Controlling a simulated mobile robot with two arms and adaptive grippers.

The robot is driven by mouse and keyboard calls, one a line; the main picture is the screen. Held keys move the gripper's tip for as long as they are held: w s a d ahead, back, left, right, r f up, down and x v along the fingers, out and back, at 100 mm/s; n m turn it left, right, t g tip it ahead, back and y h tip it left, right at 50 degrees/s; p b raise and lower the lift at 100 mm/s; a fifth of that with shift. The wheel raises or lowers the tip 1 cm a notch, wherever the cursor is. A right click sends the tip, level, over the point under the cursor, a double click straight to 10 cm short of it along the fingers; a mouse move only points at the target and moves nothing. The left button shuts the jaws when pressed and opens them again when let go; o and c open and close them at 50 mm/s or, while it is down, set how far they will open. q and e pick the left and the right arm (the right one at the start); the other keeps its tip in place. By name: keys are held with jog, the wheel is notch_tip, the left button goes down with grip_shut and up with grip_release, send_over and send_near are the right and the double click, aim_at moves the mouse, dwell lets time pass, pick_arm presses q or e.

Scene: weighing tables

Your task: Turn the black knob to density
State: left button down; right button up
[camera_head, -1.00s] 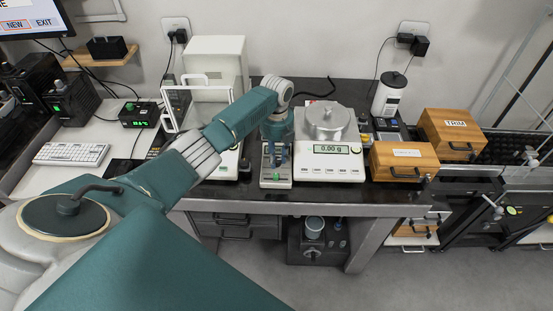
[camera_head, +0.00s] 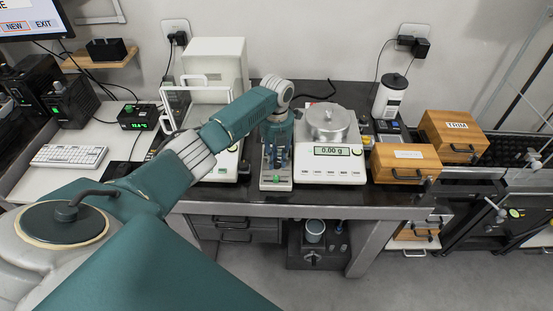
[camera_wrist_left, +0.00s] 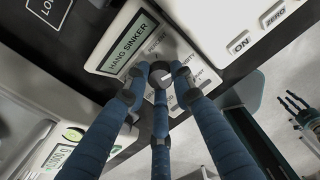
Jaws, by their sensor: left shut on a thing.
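My left gripper (camera_head: 277,165) reaches down over the box from above. In the left wrist view its blue fingers (camera_wrist_left: 160,85) are closed around the knob. The fingers hide part of the knob and some labels. My right gripper (camera_wrist_left: 296,108) shows small at that view's right edge, its fingers apart, away from the box.
A balance (camera_head: 330,172) reading 0.00 g, with a metal pot (camera_head: 328,122) on its pan, stands close right of the box. A glass-doored white balance (camera_head: 215,75) stands left. Wooden boxes (camera_head: 404,164) are farther right. The floor in front is open.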

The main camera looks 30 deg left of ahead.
aim_at(277, 161)
pick_arm(q)
jog(key=shift+w+r, duration=0.1)
jog(key=c, duration=1.5)
grip_release()
jog(key=shift+o, duration=0.2)
notch_tip(277, 161, up, 12)
